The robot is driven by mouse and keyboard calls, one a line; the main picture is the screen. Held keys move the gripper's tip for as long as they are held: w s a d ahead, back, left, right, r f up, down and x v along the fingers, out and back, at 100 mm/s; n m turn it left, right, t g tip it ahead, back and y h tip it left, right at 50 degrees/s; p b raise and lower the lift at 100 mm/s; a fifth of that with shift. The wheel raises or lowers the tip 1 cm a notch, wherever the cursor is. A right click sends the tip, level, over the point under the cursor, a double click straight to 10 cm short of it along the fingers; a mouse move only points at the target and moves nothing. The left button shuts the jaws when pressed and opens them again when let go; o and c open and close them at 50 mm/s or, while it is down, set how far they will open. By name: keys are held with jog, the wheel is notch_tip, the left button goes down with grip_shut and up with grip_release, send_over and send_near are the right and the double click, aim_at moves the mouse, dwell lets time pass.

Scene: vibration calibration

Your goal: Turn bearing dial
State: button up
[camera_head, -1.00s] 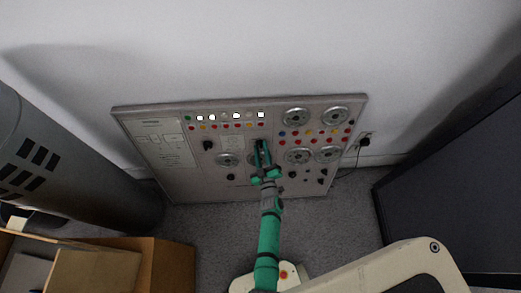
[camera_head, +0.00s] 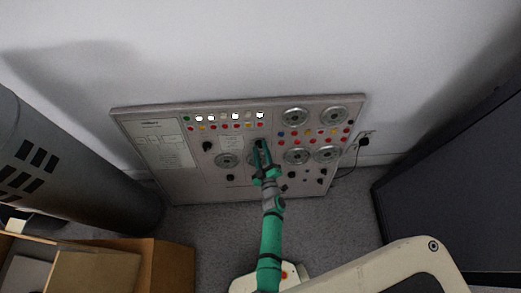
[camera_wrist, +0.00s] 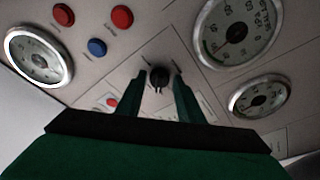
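A grey control panel (camera_head: 215,188) stands against the wall, with gauges, coloured buttons and several black dials. My gripper (camera_head: 262,144) reaches up to the panel's middle, its green fingers at a black dial (camera_wrist: 159,77). The wrist view shows this dial between the two fingertips of my gripper (camera_wrist: 160,84), with a small gap visible on each side. The fingers are apart and I see no clear contact. In the head view the fingers largely cover the dial. Its label is not readable.
Round gauges (camera_wrist: 238,30) flank the dial in the wrist view, with red (camera_wrist: 122,16) and blue (camera_wrist: 97,47) buttons at upper left. A dark cylinder (camera_head: 75,165) and cardboard box (camera_head: 168,262) stand left; a dark cabinet (camera_head: 450,190) stands right. A black plug (camera_head: 364,142) is in the wall.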

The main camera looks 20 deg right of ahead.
jog(key=shift+o, duration=0.5)
jog(key=shift+s, duration=0.1)
jog(key=s+a, duration=0.1)
jog(key=s, duration=0.9)
jog(key=shift+s+a+r, duration=0.15)
jog(key=shift+a+r, duration=0.05)
jog(key=shift+r, duration=0.05)
jog(key=shift+a, duration=0.15)
jog(key=shift+s+d, duration=0.15)
jog(key=shift+d, duration=0.1)
jog(key=shift+s+a, duration=0.1)
